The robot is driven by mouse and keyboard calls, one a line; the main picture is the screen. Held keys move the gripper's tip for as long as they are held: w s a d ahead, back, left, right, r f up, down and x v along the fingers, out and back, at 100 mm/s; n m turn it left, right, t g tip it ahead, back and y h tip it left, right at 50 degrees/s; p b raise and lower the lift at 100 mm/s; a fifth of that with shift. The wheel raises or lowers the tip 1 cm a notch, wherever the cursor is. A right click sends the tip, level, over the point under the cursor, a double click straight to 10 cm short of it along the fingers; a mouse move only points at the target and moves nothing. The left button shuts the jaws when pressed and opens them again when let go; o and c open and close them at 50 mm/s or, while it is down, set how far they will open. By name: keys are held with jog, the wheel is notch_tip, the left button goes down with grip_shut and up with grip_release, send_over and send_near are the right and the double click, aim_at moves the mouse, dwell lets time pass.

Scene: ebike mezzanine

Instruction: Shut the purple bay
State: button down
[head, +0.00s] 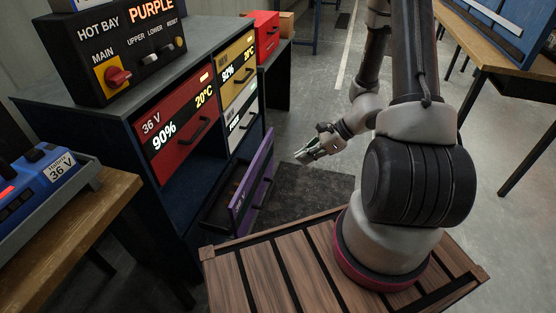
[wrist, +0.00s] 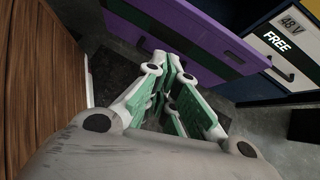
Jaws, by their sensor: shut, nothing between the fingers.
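The purple bay (head: 252,183) is a drawer low in the dark cabinet, pulled out, with its purple front standing clear of the cabinet face. Its inside shows behind the front as a dark space. In the wrist view the purple front (wrist: 185,32) crosses the top, with a dark handle on it at the right. My gripper (head: 302,157) is to the right of the purple front in the head view, apart from it. In the wrist view my gripper (wrist: 172,88) has its green-padded fingers together, empty, below the purple front.
The cabinet also holds a red bay (head: 175,122), a yellow bay (head: 238,68) and a white bay (head: 241,118), all flush. A control box (head: 120,50) reading "HOT BAY PURPLE" stands on top. Wooden slats (wrist: 40,80) are at the left in the wrist view. A dark mat (head: 315,195) lies on the floor.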

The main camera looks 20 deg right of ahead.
jog(key=w+d+m+t+h, duration=0.1)
jog(key=w+m+t, duration=0.1)
jog(key=w+m, duration=0.15)
send_near(262, 162)
jog(key=d+f+x, duration=0.1)
jog(key=x, duration=0.3)
jog(key=shift+w+a+r, duration=0.2)
jog(key=shift+a+r, duration=0.1)
jog(key=shift+a, duration=0.3)
jog(key=w+a, duration=1.3)
jog(key=a, duration=0.5)
jog(key=shift+w+a, duration=0.35)
jog(key=shift+d, duration=0.1)
